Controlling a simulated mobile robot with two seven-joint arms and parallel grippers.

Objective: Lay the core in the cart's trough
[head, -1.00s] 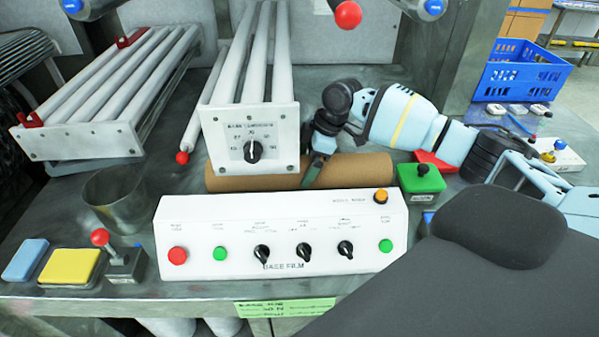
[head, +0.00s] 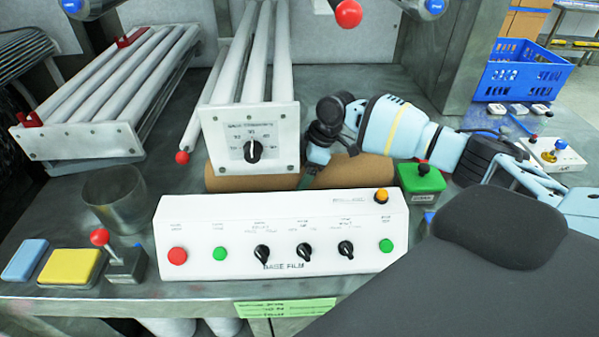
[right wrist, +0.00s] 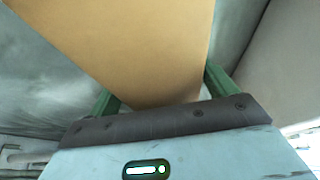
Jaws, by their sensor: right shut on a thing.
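The core, a brown cardboard tube (head: 358,171), lies crosswise behind the white control box, which hides its lower front. The white roller frame's end plate hides part of its left half. My right gripper (head: 308,178) comes in from the right and is shut on the core near its middle. In the right wrist view the core (right wrist: 140,45) runs between the two green fingers (right wrist: 162,92). My left gripper is not in view. I cannot make out the cart's trough in these frames.
The control box (head: 280,235) stands in front, the roller end plate (head: 250,140) close to the gripper's left. A green button box (head: 421,178) sits at the core's right end. A metal cup (head: 116,200) and a red-knobbed lever (head: 122,262) stand left. A blue crate (head: 520,75) is back right.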

